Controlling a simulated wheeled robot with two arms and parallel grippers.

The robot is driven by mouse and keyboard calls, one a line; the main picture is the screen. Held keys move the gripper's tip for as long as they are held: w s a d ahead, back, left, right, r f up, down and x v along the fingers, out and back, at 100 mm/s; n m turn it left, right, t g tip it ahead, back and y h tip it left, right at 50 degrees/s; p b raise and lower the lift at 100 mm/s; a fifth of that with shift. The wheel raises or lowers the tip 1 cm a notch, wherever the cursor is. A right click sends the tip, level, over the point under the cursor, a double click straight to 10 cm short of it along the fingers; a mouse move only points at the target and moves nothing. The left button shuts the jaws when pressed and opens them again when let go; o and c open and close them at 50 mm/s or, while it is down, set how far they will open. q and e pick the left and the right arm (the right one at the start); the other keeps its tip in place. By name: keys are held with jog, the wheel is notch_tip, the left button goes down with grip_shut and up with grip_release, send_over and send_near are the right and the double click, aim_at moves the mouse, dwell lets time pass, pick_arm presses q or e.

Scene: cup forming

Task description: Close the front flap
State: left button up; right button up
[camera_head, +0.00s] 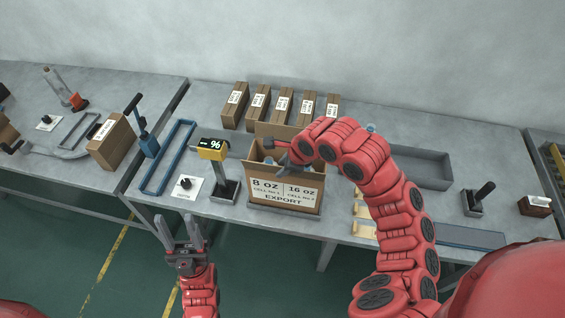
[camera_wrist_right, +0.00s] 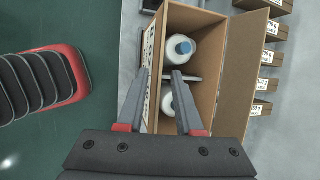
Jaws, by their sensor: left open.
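The open carton (camera_head: 285,192) stands on the table, with "8 OZ", "16 OZ" and "EXPORT" printed on its front. Its back flap (camera_head: 279,130) stands up behind the opening and also shows in the right wrist view (camera_wrist_right: 249,65). I cannot tell the front flap apart from the printed front face. Two white bottles are inside, one with a blue cap (camera_wrist_right: 183,47) and one lower (camera_wrist_right: 168,104). My left gripper (camera_head: 179,222) is open and empty, in front of the table's edge, left of the carton.
A display stand (camera_head: 212,150) reading 96 is just left of the carton. A blue frame (camera_head: 166,158) lies further left. Several closed cartons (camera_head: 283,104) line the back. A grey tray (camera_head: 420,168) lies right, partly behind my right arm.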

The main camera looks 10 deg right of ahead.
jog(key=shift+f, duration=0.2)
jog(key=shift+c, duration=0.3)
grip_shut()
dwell(1.1)
